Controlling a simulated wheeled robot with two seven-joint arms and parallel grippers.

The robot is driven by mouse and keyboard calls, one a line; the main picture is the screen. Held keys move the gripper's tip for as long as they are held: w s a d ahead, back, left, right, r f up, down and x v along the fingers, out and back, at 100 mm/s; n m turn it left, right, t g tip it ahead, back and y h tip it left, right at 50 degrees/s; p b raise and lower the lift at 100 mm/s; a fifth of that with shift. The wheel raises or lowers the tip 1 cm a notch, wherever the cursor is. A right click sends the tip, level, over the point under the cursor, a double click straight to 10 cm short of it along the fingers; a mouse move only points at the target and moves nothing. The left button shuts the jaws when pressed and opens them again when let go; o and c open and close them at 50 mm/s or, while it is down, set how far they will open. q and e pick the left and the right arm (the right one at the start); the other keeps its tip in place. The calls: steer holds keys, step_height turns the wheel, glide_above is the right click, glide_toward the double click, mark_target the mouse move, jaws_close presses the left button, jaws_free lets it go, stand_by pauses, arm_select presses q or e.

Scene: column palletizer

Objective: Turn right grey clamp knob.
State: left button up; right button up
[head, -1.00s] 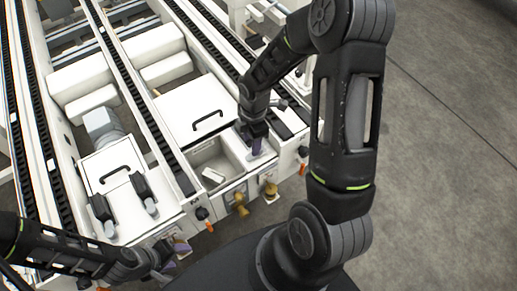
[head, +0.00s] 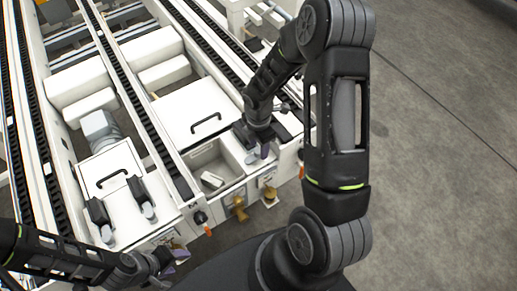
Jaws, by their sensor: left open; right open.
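A small grey clamp knob (head: 251,158) shows at the front of the right-hand section, below a black clamp body (head: 243,136). My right gripper (head: 262,148) points down over it, with a purple finger pad just right of the knob. I cannot tell whether the pad touches the knob; the gripper partly hides the clamp. The gripper is open. Two more clamps with grey knobs, a right one (head: 149,211) and a left one (head: 107,234), sit on the left-hand section. My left gripper (head: 174,262) is open and empty in front of the machine, at the bottom.
A white lid with a black handle (head: 206,124) lies behind an open bin (head: 214,170) holding a small white piece. Brass-coloured fittings (head: 239,208) and an orange-tipped knob (head: 202,218) stick out of the front edge. Open grey floor (head: 440,150) lies to the right.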

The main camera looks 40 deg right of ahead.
steer(key=shift+f, duration=0.95)
steer(key=shift+c, duration=0.5)
jaws_close()
